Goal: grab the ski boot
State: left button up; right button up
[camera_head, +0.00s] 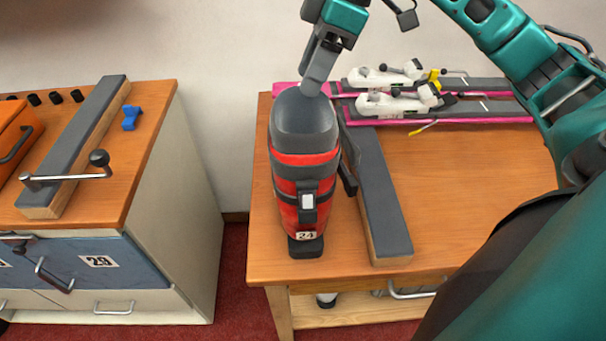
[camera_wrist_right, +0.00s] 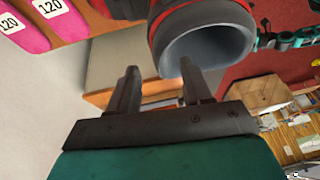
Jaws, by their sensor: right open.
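The ski boot (camera_head: 303,165) is red and dark grey with a buckle and a tag reading 24. It stands upright near the left end of the wooden bench (camera_head: 460,200). My right gripper (camera_head: 318,82) is at the top of the boot, behind its grey cuff in the head view. In the right wrist view, the boot (camera_wrist_right: 205,45) shows its open, hollow top just beyond the two fingers of the right gripper (camera_wrist_right: 158,90). The fingers are apart with nothing seen between them. Whether they touch the boot I cannot tell. My left gripper is not in view.
A grey-topped bar (camera_head: 385,200) lies right of the boot. Two skis with white bindings (camera_head: 395,100) lie at the back of the bench. A cabinet (camera_head: 165,190) stands left across a gap, with a blue piece (camera_head: 131,117) on top. The bench's front right is clear.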

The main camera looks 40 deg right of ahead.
aim_at(300, 104)
jog(key=x, duration=0.4)
jog(key=b+x, duration=0.1)
jog(key=x, duration=0.1)
jog(key=shift+d+f, duration=0.15)
jog(key=shift+f, duration=0.3)
jog(key=shift+r, duration=0.1)
grip_shut()
dwell(0.9)
